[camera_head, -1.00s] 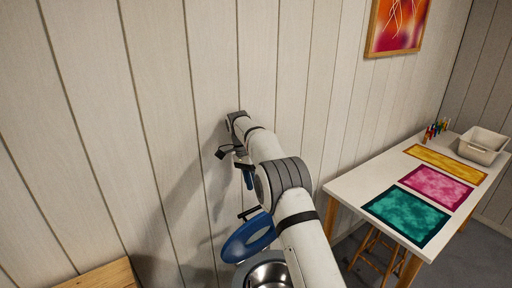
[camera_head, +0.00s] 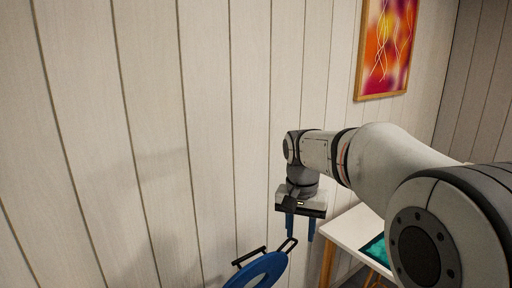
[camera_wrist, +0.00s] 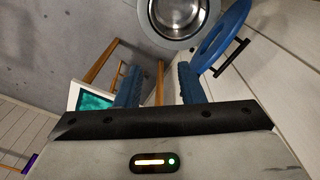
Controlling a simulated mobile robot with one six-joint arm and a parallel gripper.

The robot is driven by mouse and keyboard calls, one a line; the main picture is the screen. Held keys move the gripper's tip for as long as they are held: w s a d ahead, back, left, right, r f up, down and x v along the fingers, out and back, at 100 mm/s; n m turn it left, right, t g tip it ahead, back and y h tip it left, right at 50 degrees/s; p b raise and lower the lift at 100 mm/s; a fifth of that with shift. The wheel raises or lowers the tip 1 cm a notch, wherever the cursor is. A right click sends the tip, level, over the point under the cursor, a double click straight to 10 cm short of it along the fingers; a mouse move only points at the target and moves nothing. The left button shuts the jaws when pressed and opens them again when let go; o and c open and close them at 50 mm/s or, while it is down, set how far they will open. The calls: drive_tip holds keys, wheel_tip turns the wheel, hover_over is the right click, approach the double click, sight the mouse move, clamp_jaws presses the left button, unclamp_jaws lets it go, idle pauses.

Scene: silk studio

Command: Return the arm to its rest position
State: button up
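My arm reaches from the right side of the head view toward the panelled wall. My gripper (camera_head: 300,234) hangs below the wrist, its two blue fingers pointing down. In the wrist view my gripper (camera_wrist: 160,72) has its fingers well apart with nothing between them, so it is open and empty. The near part of my arm hides much of the right side of the head view.
A blue oval piece with dark handles (camera_head: 258,271) is low, below my gripper. The wrist view shows a round metal bowl (camera_wrist: 180,12) beside it. A white table (camera_head: 349,228) with a teal sheet stands right. A framed picture (camera_head: 386,50) hangs on the wall.

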drive_tip(key=s+d+f+n+t, duration=0.1)
drive_tip(key=s+d+f+n, duration=0.1)
drive_tip(key=s, duration=0.7)
drive_tip(key=s+d+f+n+t, duration=0.2)
drive_tip(key=s+f, duration=0.1)
drive_tip(key=s, duration=0.7)
drive_tip(key=shift+s+d+f+y, duration=0.3)
drive_tip(key=shift+d, duration=0.05)
